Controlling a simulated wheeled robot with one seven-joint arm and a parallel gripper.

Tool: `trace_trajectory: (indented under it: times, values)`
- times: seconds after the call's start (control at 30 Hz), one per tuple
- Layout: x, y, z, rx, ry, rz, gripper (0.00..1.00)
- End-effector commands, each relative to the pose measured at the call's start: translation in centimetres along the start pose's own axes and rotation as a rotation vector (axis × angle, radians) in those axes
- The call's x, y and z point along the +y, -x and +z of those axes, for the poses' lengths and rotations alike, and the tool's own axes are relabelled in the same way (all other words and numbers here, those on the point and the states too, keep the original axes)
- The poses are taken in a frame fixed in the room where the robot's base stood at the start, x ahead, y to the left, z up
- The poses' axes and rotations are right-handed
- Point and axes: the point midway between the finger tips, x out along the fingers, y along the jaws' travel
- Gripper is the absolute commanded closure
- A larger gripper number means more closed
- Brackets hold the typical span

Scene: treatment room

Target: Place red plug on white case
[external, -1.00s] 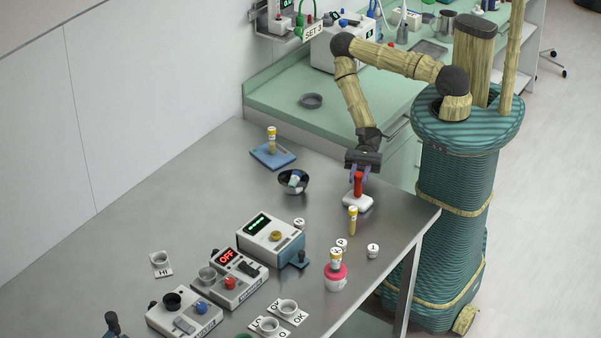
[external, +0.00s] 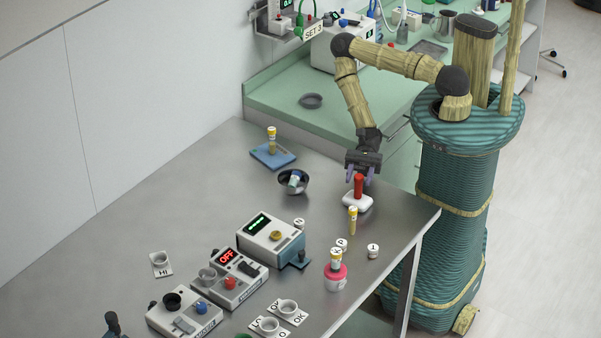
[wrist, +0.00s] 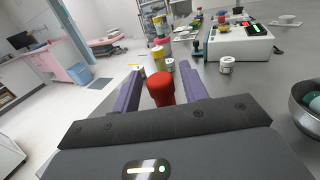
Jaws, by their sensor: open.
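The red plug (external: 358,184) stands upright on the white case (external: 357,203), near the table's right edge. In the wrist view the red plug (wrist: 160,88) shows between the two purple fingers, with a gap on each side. My gripper (external: 361,172) is open just above and behind the plug, and it does not appear to touch it. The white case is hidden in the wrist view.
A yellow-capped vial (external: 352,220) stands just in front of the case. A grey device (external: 271,240) and a pink-lidded jar (external: 336,278) stand nearer the front.

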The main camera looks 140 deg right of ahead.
Motion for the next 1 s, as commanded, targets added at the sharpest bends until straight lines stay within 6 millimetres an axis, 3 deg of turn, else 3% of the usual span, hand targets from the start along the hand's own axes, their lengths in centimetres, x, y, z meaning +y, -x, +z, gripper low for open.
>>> trace_trajectory:
  times: [0.6,1.0]
  values:
    - [-0.1,10.8,-0.2,0.003,0.002,-0.004,0.56]
    - [0.0,11.7,-0.1,0.001,0.000,-0.002,0.56]
